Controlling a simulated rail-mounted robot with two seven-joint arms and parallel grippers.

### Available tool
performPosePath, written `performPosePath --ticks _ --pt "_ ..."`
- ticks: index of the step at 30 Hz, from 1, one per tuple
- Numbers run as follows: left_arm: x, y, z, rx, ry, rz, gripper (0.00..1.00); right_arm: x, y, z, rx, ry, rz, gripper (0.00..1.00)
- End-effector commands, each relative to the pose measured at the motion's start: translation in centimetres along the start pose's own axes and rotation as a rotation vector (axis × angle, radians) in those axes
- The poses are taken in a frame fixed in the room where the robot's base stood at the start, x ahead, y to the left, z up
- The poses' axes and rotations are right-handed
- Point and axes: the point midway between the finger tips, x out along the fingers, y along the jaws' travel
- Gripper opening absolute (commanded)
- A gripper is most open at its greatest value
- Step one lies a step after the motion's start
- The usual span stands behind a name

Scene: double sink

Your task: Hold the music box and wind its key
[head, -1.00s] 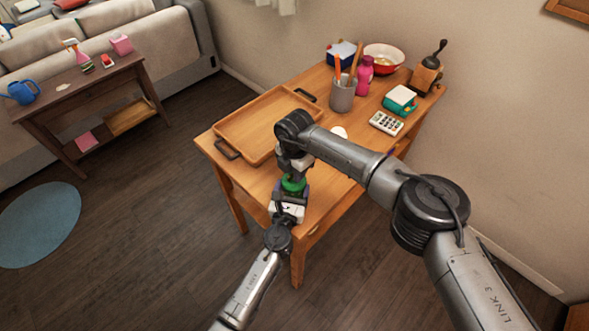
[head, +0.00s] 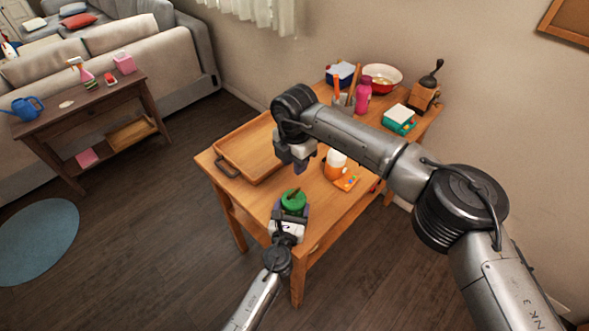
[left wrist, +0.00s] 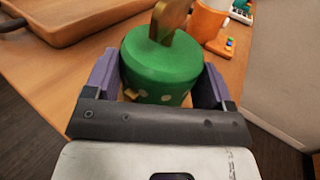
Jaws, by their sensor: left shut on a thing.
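The music box is a green round drum with pale dots (head: 294,203) at the table's near corner. It also shows in the left wrist view (left wrist: 160,72), with a flat brass key (left wrist: 170,20) standing up from its top. My left gripper (head: 292,209) is shut on the drum, with one purple finger on each side. My right gripper (head: 296,163) points down above and behind the music box, apart from the key. Its fingers are small and dark against the arm, so its opening is unclear.
A wooden tray (head: 229,161) lies to the left. An orange-and-white mug (head: 335,165) and an orange piece with coloured buttons (head: 347,180) stand to the right.

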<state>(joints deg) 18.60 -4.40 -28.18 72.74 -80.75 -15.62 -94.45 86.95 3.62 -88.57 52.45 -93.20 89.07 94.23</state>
Motion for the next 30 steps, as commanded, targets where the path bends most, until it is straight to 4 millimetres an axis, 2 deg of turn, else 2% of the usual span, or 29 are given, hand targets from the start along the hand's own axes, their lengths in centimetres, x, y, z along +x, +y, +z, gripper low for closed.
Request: performPosePath --ticks 11,12,18,19,26,30 --pt "-0.02 0.02 -0.07 0.0 0.001 0.0 0.5 -0.48 -0.01 -0.02 0.0 0.001 0.0 0.32" --pt "-0.02 0.02 -0.07 0.0 0.001 0.0 0.79 -0.47 -0.01 -0.02 0.0 0.0 0.0 0.32" --pt "-0.01 0.02 -0.05 0.0 0.001 0.0 0.98 -0.46 0.0 -0.02 0.0 0.0 0.0 0.32" --pt "-0.01 0.02 -0.04 0.0 0.001 0.0 1.0 -0.46 0.0 -0.02 0.0 0.0 0.0 0.32" --pt "-0.06 0.02 -0.02 0.0 0.0 0.0 1.0 -0.46 0.0 -0.02 0.0 0.0 0.0 0.32" --pt "-0.93 0.05 -0.14 0.0 0.001 0.001 1.0 -0.45 0.0 -0.02 -0.001 0.0 0.0 0.32"
